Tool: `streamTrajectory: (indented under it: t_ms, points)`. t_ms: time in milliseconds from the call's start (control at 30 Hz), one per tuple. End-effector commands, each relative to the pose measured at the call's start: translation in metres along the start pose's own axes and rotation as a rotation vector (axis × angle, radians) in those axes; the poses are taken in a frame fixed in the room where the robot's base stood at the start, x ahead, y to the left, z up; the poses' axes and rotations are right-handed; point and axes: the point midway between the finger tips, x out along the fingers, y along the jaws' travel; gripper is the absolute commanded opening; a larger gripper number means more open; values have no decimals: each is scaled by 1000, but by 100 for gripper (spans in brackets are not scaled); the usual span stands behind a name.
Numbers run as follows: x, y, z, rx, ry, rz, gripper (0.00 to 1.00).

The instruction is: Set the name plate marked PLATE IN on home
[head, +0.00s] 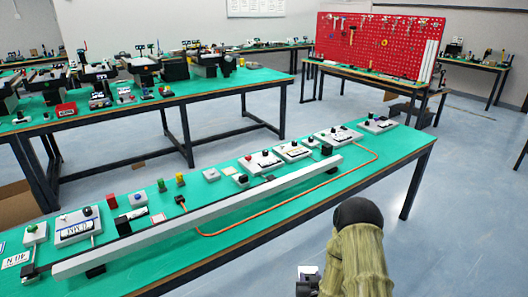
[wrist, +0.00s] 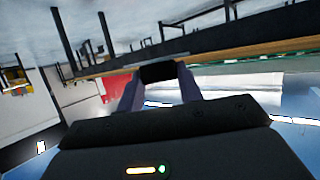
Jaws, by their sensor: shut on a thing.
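In the wrist view my gripper (wrist: 160,78) is shut on a small dark thing (wrist: 158,72) held between its fingertips. Any marking on it is hidden, so I cannot tell if it is the plate marked PLATE IN. In the head view my arm is at the bottom right, off the front edge of the green bench (head: 330,197). A white lettered plate (head: 16,260) lies at the bench's left end, and another white lettered plate (head: 148,225) lies behind the long rail. Their small lettering is not clearly readable. I cannot make out which place is home.
A long pale rail (head: 200,215) runs along the bench. An orange cable (head: 285,212) lies on the bench. Control boxes with black knobs (head: 262,162) line its back edge. A second bench (head: 110,115) with machines stands behind. The floor right of the bench is clear.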

Motion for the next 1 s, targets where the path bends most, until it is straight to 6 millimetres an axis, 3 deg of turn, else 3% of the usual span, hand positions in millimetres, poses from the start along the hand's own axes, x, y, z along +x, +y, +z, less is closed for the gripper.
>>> streamTrajectory:
  t_ms: [33, 500, 700, 1000]
  points:
    - [-10, 0, -19, -1, -1, 0, 10]
    - [-64, 0, -98, 0, -1, -1, 10]
    - [-74, 0, -111, 0, -1, -1, 10]
    - [-74, 0, -110, 0, 0, -1, 10]
